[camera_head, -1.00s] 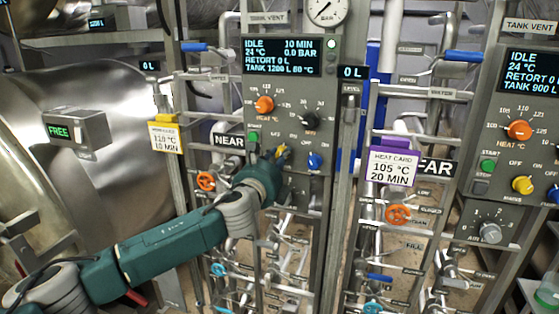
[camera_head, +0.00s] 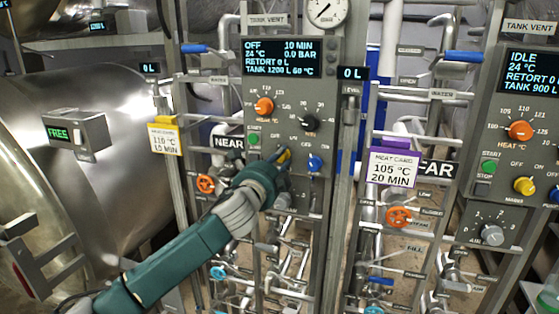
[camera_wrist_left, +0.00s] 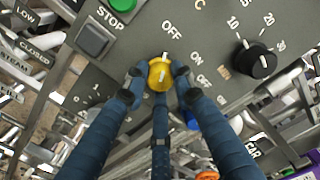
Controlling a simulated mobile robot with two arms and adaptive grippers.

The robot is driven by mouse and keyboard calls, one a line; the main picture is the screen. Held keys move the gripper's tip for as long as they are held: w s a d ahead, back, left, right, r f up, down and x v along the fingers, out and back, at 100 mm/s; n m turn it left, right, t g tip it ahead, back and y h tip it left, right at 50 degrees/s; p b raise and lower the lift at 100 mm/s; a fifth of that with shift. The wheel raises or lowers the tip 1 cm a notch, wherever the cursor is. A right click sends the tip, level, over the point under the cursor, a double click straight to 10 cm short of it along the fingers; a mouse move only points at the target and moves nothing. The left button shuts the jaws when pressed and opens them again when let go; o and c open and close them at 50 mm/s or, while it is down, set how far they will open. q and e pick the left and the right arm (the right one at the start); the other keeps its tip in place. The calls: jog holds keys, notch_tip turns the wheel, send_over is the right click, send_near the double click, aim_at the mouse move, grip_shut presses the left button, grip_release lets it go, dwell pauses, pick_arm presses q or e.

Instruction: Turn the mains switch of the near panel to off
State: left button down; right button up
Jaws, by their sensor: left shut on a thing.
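The near panel (camera_head: 270,100) stands in the middle of the head view, above the NEAR label (camera_head: 228,142). Its display (camera_head: 282,57) reads OFF, 10 MIN, 24 °C, 0.0 BAR. The yellow mains switch (camera_wrist_left: 160,74) shows in the left wrist view with its white mark toward the word OFF. My left gripper (camera_wrist_left: 160,78) is shut on this switch, with its blue fingers around it. In the head view my left gripper (camera_head: 280,160) hides most of the switch. My right gripper is not in view.
A blue knob (camera_head: 315,163), a black knob (camera_head: 310,123) and a green start button (camera_head: 253,138) sit close around my left gripper. The far panel (camera_head: 510,150), with its own yellow switch (camera_head: 524,186), stands at the right. Pipes and valves crowd the space below.

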pick_arm(q)
jog(key=shift+a+r, duration=0.1)
dwell(0.3)
jog(key=c, duration=1.4)
grip_release()
jog(key=shift+c, duration=0.2)
jog(key=v, duration=1.2)
jog(key=shift+w, duration=0.1)
